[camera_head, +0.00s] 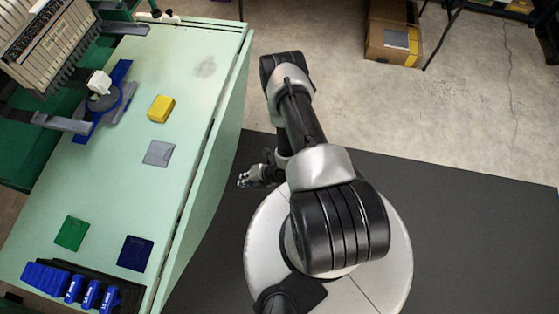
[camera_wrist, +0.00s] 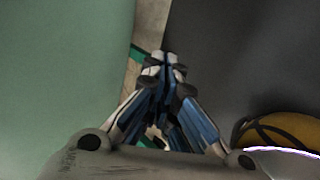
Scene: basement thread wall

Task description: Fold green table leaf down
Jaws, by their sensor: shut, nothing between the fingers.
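The pale green table (camera_head: 119,188) fills the left of the head view. Its green leaf (camera_head: 211,160) runs along the table's right long edge, past a dark seam, and shows as a narrow, shaded strip. It looks angled downward; I cannot tell how steeply. In the wrist view a smooth green panel (camera_wrist: 62,70), likely the leaf, fills the left side. My gripper (camera_head: 243,180) is just right of the leaf, with a small gap or light contact that I cannot tell apart. In the wrist view my gripper (camera_wrist: 164,62) has its fingers together, with nothing between them.
On the table are a yellow block (camera_head: 161,109), grey, green and navy squares, blue labelled boxes (camera_head: 75,288) and a blue device (camera_head: 104,100). A machine stands at upper left. A dark mat (camera_head: 460,220) covers the floor at right. A cardboard box (camera_head: 392,35) stands farther back.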

